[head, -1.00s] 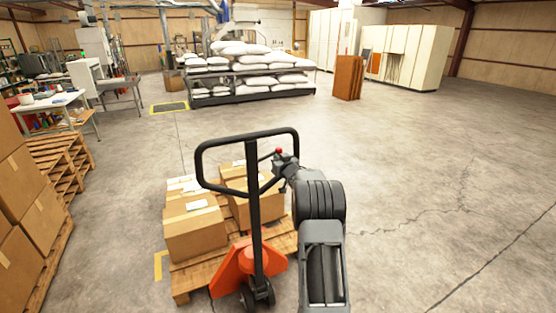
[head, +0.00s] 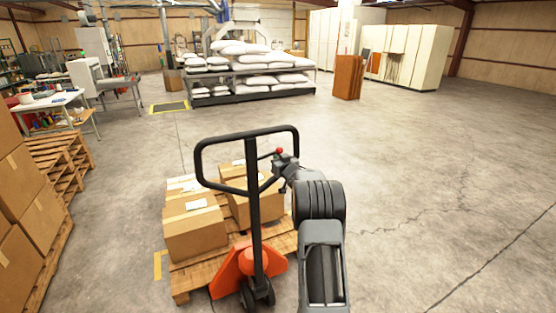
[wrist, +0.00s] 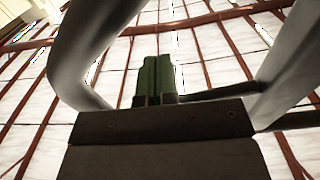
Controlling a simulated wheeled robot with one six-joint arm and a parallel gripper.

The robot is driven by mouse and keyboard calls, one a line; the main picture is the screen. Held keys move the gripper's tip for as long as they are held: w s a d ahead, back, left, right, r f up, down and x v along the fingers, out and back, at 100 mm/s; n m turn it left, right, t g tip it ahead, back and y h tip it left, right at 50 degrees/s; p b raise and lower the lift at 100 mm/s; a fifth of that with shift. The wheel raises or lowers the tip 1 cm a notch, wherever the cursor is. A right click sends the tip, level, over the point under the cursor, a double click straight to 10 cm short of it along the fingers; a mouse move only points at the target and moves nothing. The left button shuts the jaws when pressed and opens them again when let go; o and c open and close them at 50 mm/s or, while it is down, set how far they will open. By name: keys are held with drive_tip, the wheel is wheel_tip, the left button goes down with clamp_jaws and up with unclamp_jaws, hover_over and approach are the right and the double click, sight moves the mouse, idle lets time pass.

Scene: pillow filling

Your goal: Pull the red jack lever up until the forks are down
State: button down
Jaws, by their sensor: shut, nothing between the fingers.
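The pallet jack's black loop handle (head: 247,135) stands upright in front of me, above its orange base (head: 240,268). The red jack lever shows only as a small red knob (head: 279,151) at the right inside part of the loop. My gripper (head: 284,163) is right by that knob, at the loop's right side. In the wrist view its green fingers (wrist: 157,68) are together, with nothing seen between them. Grey curved bars pass on both sides there. Whether the fingers touch the lever cannot be told. The forks are hidden under the loaded pallet (head: 186,283).
Several cardboard boxes (head: 193,233) sit on the pallet. More boxes (head: 20,205) and stacked pallets (head: 62,165) stand at the left. A rack of white sacks (head: 258,92) is at the back. The floor to the right is clear.

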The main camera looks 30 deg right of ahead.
drive_tip(key=shift+f+b, duration=0.85)
drive_tip(key=shift+f, duration=0.35)
drive_tip(key=shift+s, duration=0.2)
drive_tip(key=s+a+b, duration=0.1)
drive_tip(key=s+b, duration=0.2)
drive_tip(key=s, duration=0.9)
drive_tip(key=shift+s+a, duration=0.3)
drive_tip(key=shift+a, duration=0.1)
